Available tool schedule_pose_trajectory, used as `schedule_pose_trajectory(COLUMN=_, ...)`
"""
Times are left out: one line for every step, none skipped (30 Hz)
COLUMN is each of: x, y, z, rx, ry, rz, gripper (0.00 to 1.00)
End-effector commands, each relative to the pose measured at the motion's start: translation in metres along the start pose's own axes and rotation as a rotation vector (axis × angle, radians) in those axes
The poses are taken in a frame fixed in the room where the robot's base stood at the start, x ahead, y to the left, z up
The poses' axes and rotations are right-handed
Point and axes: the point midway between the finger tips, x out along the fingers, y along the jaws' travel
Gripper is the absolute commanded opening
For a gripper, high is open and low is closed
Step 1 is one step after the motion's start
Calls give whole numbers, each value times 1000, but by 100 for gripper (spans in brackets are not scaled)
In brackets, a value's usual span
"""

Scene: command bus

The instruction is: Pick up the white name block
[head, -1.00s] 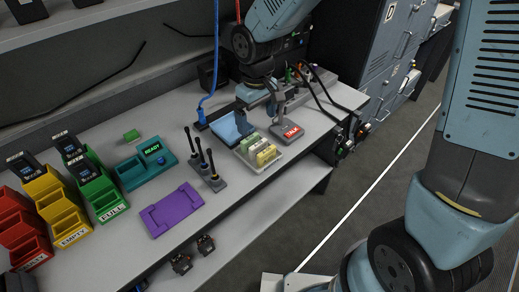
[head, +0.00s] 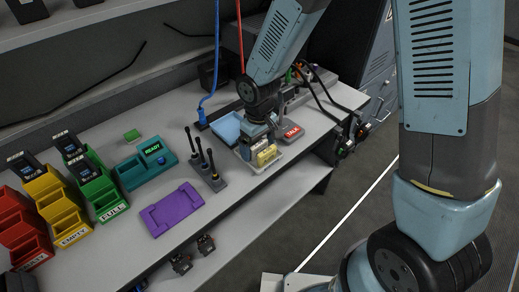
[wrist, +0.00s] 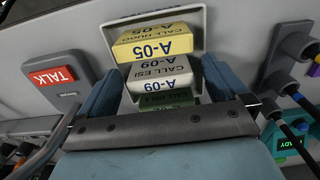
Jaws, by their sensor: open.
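The white name block (wrist: 160,74), printed "CALL ESI A-09", lies in the pale tray (wrist: 196,22) in the wrist view. A yellow block (wrist: 153,42), "A-05", lies above it in the picture and a green block (wrist: 166,98) below it, partly hidden by my gripper. My gripper (wrist: 161,82) is open, with one finger left and one right of the white block. In the head view my gripper (head: 258,143) is down over the tray (head: 262,171); the white block is hard to make out there, while the yellow block (head: 267,155) shows.
A grey unit with a red TALK label (head: 292,132) stands right of the tray. Left of it are a blue pad (head: 226,128), a stand of black antennas (head: 214,182), a purple tray (head: 172,210) and a teal READY unit (head: 146,165). Cables hang at the right.

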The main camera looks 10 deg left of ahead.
Motion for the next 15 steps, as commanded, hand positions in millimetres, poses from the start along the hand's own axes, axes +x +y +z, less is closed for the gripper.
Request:
schedule_pose_trajectory(x=2, y=0, z=0, rx=-1, ry=0, rz=0, gripper=100)
schedule_pose_trajectory(x=2, y=0, z=0, rx=-1, ry=1, rz=0, gripper=100)
schedule_pose_trajectory(x=2, y=0, z=0, rx=0, ry=1, rz=0, gripper=100)
schedule_pose_trajectory(x=2, y=0, z=0, rx=0, ry=1, rz=0, gripper=100)
schedule_pose_trajectory(x=2, y=0, z=0, rx=0, ry=1, rz=0, gripper=100)
schedule_pose_trajectory(x=2, y=0, z=0, rx=0, ry=1, rz=0, gripper=100)
schedule_pose_trajectory(x=2, y=0, z=0, rx=0, ry=1, rz=0, gripper=100)
schedule_pose_trajectory(x=2, y=0, z=0, rx=0, ry=1, rz=0, gripper=100)
schedule_pose_trajectory(x=2, y=0, z=0, rx=0, ry=1, rz=0, gripper=96)
schedule_pose_trajectory(x=2, y=0, z=0, rx=0, ry=1, rz=0, gripper=93)
schedule_pose_trajectory(x=2, y=0, z=0, rx=0, ry=1, rz=0, gripper=90)
schedule_pose_trajectory(x=2, y=0, z=0, rx=0, ry=1, rz=0, gripper=87)
schedule_pose_trajectory(x=2, y=0, z=0, rx=1, ry=1, rz=0, gripper=84)
schedule_pose_trajectory(x=2, y=0, z=0, rx=1, ry=1, rz=0, gripper=81)
schedule_pose_trajectory(x=2, y=0, z=0, rx=1, ry=1, rz=0, gripper=77)
